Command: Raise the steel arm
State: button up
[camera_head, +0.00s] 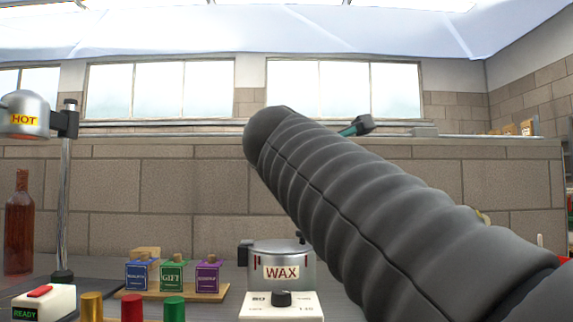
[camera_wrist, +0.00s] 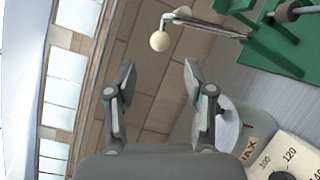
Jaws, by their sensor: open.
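The steel arm (camera_wrist: 212,27) shows at the top of the wrist view, a thin bright lever with a cream ball knob (camera_wrist: 160,41) at its end. It joins a green frame (camera_wrist: 282,50) at the upper right. My gripper (camera_wrist: 158,82) is open and empty, its two fingers apart, with the knob beyond the fingertips and not between them. In the head view my arm covers much of the right side, and only a small grey and teal piece of my gripper (camera_head: 357,127) shows behind it. The steel arm is mostly or wholly hidden there.
A wax pot (camera_head: 281,268) stands on the bench; it also shows close to the right finger in the wrist view (camera_wrist: 231,122). Small labelled boxes (camera_head: 173,275), a heater on a stand (camera_head: 63,190) and a bottle (camera_head: 19,225) are to the left. A block wall (camera_head: 180,195) stands behind.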

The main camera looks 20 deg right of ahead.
jog(key=shift+v, duration=1.85)
